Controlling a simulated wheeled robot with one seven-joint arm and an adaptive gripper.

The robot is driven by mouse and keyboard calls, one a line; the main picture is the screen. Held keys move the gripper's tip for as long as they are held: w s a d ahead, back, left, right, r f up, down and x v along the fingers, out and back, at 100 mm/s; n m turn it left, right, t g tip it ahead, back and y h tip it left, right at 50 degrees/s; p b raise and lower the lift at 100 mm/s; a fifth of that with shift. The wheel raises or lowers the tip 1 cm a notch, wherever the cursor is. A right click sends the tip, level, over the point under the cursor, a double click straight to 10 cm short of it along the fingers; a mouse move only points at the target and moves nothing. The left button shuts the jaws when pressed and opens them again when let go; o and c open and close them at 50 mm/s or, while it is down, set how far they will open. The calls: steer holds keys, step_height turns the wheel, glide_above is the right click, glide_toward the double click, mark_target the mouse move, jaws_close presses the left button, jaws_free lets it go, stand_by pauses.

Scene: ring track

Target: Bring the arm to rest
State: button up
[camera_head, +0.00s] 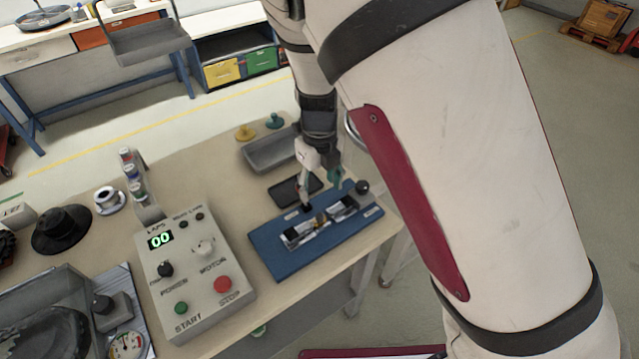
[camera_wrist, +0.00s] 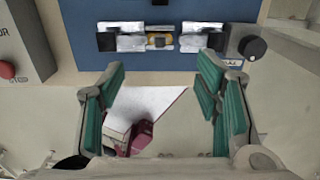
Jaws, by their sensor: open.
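My gripper (camera_wrist: 165,100) is open, with its green-padded fingers spread and nothing between them in the wrist view. In the head view my gripper (camera_head: 318,178) hangs over the blue board (camera_head: 275,255) at the table's right end. The blue board also shows at the top of the wrist view (camera_wrist: 175,65), beyond the fingertips. It carries metal fittings (camera_head: 300,235) with a small yellow-brown part between them, and a black knob (camera_wrist: 252,46) at its right. My own arm fills much of the right of the head view and hides what lies behind it.
The control box (camera_head: 192,268) has a display reading 00, knobs, and green and red buttons. A grey tray (camera_head: 272,152), a black hat-shaped object (camera_head: 60,230), a white spool (camera_head: 108,200) and a gauge (camera_head: 126,345) also stand on the table (camera_head: 205,160). Open floor lies behind it.

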stand_by(0.3)
steer(key=s+d+r+n+t+y, duration=0.1)
steer(key=s+d+r+n, duration=0.35)
steer(key=r+n, duration=0.45)
steer(key=s+d+r+n+t+y, duration=0.15)
steer(key=s+d+r+n, duration=0.35)
steer(key=r, duration=0.6)
steer(key=s+d+r+n+t+h, duration=0.2)
steer(key=s+d+r+n+t, duration=0.1)
steer(key=s+d+r+n, duration=0.5)
steer(key=s+n, duration=0.3)
steer(key=n, duration=0.4)
steer(key=shift+d, duration=0.3)
steer(key=shift+s+h, duration=0.1)
steer(key=shift+h, duration=0.15)
